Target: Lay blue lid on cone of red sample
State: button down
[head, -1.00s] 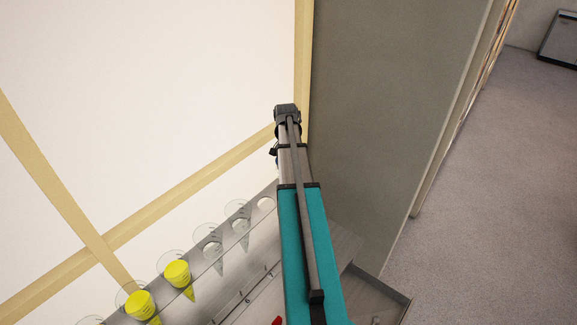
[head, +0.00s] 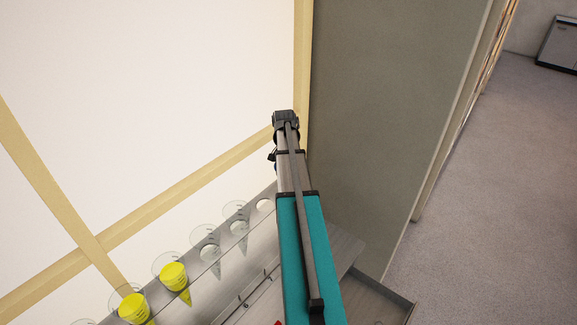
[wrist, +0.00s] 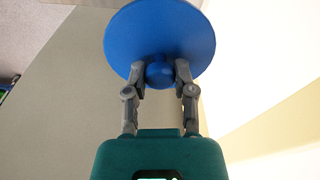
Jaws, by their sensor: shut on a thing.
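The blue lid (wrist: 160,30) is a round disc with a ball-shaped knob (wrist: 160,74). It fills the top middle of the wrist view. My gripper (wrist: 160,75) is shut on the knob, with one grey finger on each side of it. In the head view my arm hides the gripper and almost all of the lid. No cone with red sample can be made out in the head view; a small red bit shows at the bottom edge beside my arm, too little to name.
A shelf rack (head: 234,290) at lower left holds clear cones, two with yellow contents (head: 173,276), others looking empty (head: 207,254). A window with tan frame bars (head: 180,205) stands behind it. A grey panel (head: 385,120) rises right of my arm. Open floor (head: 500,190) lies at far right.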

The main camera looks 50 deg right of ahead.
jog(key=shift+f, duration=0.6)
jog(key=shift+f+b, duration=0.1)
jog(key=shift+b, duration=0.3)
jog(key=shift+c, duration=2.2)
grip_release()
notch_tip(320, 180, up, 12)
jog(key=a+p, duration=0.1)
jog(key=p, duration=1.1)
jog(key=shift+s+a, duration=0.2)
